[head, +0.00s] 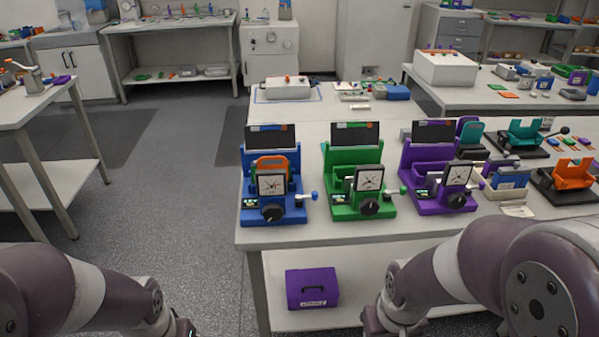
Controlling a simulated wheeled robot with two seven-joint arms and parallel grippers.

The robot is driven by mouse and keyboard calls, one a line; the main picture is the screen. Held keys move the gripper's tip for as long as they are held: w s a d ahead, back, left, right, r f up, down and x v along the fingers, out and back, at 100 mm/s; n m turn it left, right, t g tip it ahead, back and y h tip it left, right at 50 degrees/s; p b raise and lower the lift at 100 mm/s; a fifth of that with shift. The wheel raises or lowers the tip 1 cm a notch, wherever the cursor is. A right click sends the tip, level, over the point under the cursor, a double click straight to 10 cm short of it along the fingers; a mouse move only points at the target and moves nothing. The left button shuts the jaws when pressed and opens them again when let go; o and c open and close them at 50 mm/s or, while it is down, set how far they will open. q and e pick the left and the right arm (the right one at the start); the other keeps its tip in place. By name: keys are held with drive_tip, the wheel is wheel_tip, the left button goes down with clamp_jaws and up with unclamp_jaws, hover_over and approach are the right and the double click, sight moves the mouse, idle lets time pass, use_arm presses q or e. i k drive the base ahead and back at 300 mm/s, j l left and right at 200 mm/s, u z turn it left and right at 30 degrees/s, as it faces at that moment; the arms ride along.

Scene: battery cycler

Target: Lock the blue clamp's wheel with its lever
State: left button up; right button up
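The blue clamp (250,215) stands upright at the left front of the near table. It holds an orange part (287,157) behind a square white-faced dial (272,184). A black round wheel or knob (272,213) sits low on its front. A lever with a blue ball end (314,195) sticks out from its right side. Whether the lever engages the wheel is too small to tell. Both my arms come in at the bottom edge, well short of the clamp. Both grippers are below the picture.
A similar green clamp (343,208) and purple clamp (430,205) stand in a row to the right. Trays and orange and teal fixtures crowd the table's right. A purple box (312,288) lies on the lower shelf. The floor left of the table is clear.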

sight(314, 196)
drive_tip(key=i+j+z, duration=0.1)
drive_tip(key=z, duration=0.3)
drive_tip(key=j+z, duration=0.15)
drive_tip(key=z, duration=0.3)
drive_tip(key=j+z, duration=0.15)
drive_tip(key=z, duration=0.25)
drive_tip(key=i+j+z, duration=0.1)
drive_tip(key=z, duration=0.35)
drive_tip(key=j+z, duration=0.25)
drive_tip(key=z, duration=0.15)
drive_tip(key=k+j+z, duration=0.1)
drive_tip(key=j, duration=0.3)
drive_tip(key=k+j+z, duration=0.1)
drive_tip(key=j, duration=0.3)
drive_tip(key=k+j+z, duration=0.15)
drive_tip(key=j, duration=0.2)
drive_tip(key=k+j+z, duration=0.1)
drive_tip(key=j, duration=0.3)
drive_tip(key=k+j+z, duration=0.1)
drive_tip(key=j, duration=0.25)
drive_tip(key=k+j+z, duration=0.1)
drive_tip(key=k+j, duration=0.15)
